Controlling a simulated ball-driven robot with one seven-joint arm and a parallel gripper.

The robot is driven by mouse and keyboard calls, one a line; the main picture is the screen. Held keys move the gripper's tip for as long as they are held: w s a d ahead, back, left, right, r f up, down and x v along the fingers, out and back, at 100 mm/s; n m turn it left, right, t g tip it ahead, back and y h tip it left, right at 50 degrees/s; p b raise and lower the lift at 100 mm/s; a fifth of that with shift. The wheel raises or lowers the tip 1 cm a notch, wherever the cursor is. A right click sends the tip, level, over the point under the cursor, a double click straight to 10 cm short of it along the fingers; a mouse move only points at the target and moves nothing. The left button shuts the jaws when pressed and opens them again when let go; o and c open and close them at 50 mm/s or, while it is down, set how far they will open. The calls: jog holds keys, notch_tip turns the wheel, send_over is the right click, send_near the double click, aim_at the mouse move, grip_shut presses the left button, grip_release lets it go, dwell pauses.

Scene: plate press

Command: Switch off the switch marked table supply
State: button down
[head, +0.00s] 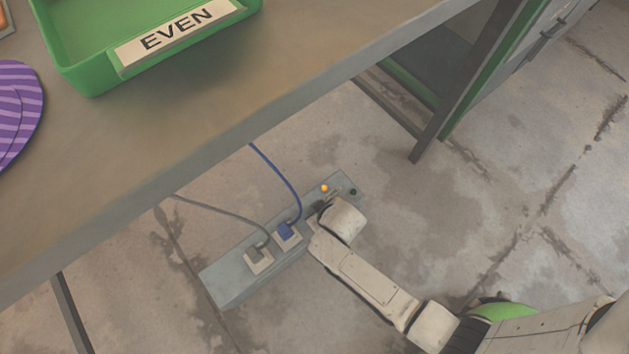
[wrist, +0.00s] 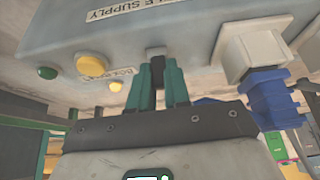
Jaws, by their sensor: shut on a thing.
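A long grey supply box (head: 225,283) sits on the floor beyond the table edge; it fills the top of the wrist view (wrist: 190,25). A label (wrist: 125,10) on it partly reads "SUPPLY", its first word cut off. My gripper (wrist: 161,85), with teal fingers, is at the box just beside this label. Its fingers are shut on a small black switch lever (wrist: 157,70), mostly hidden between them. An amber lamp (head: 324,188) glows at the box's far end, with a dark green lamp (head: 353,192) near it. In the head view my wrist hides the switch.
A blue plug (head: 288,232) and a grey plug (head: 257,254) sit in sockets on the box, their cables running up under the table (head: 190,140). A green tray (head: 85,75) marked "EVEN" and a purple striped plate (head: 18,110) lie on the table.

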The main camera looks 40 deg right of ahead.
jog(key=shift+s+f+t+b, duration=0.45)
jog(key=shift+s+t+b, duration=0.1)
jog(key=shift+t+b, duration=0.6)
jog(key=shift+s+t+b, duration=0.25)
jog(key=shift+t+b, duration=0.8)
jog(key=shift+b, duration=0.1)
jog(key=shift+r, duration=0.1)
jog(key=c, duration=1.1)
grip_release()
jog(key=shift+r, duration=0.15)
jog(key=shift+s+r, duration=0.2)
jog(key=shift+p+v, duration=3.95)
jog(key=shift+v, duration=1.15)
